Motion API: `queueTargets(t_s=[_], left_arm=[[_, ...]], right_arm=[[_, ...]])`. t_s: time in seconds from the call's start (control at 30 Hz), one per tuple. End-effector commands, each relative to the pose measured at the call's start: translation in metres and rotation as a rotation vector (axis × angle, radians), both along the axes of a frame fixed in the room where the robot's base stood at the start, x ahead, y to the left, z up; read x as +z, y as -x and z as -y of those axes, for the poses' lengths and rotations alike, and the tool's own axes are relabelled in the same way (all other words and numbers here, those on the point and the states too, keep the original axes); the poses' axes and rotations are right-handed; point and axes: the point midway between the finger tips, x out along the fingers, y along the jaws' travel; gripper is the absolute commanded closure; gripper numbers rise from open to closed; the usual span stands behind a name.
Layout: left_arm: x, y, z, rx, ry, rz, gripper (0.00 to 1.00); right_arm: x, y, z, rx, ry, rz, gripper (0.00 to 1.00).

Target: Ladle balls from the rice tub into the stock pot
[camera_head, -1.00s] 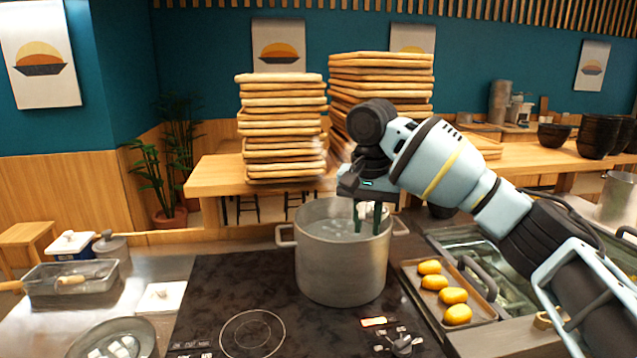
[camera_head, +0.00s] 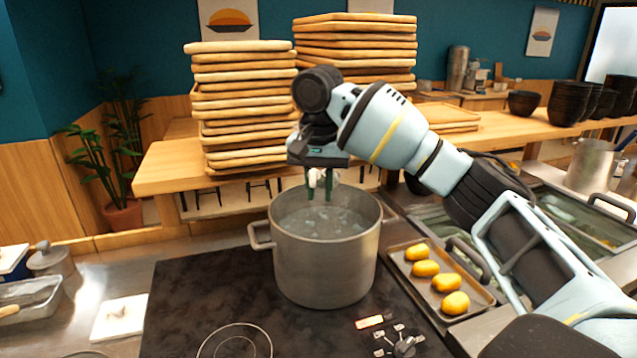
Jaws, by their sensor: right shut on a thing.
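The stock pot (camera_head: 325,265) is a grey metal pot with side handles, standing upright on the dark cooktop. It holds cloudy liquid with pale lumps in it. My right gripper (camera_head: 320,192) hangs above the pot's back rim, fingers pointing down. It is shut on a small whitish thing (camera_head: 320,178), mostly hidden between the green fingers; I cannot tell what it is. No ladle can be made out. I cannot pick out a rice tub for certain. My left gripper is out of view.
A tray of yellow pieces (camera_head: 441,302) lies right of the pot. A clear container (camera_head: 28,299) and a lidded pot (camera_head: 50,260) stand at the left. Tall stacks of wooden trays (camera_head: 245,110) rise on the counter behind. The cooktop's front left (camera_head: 200,300) is clear.

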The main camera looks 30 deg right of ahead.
Motion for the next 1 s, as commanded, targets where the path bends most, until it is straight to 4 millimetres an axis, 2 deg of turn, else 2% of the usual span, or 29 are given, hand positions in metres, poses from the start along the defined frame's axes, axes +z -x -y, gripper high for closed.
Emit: queueTargets(t_s=[0.27,0.73,1.0], left_arm=[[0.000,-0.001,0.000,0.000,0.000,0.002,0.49],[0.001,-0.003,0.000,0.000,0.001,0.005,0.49],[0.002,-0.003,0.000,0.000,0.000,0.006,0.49]], right_arm=[[-0.029,0.000,0.000,0.001,-0.001,-0.002,1.00],[-0.026,-0.004,-0.003,-0.133,-0.162,0.141,1.00],[-0.023,-0.010,-0.006,-0.317,-0.378,0.338,1.00]])
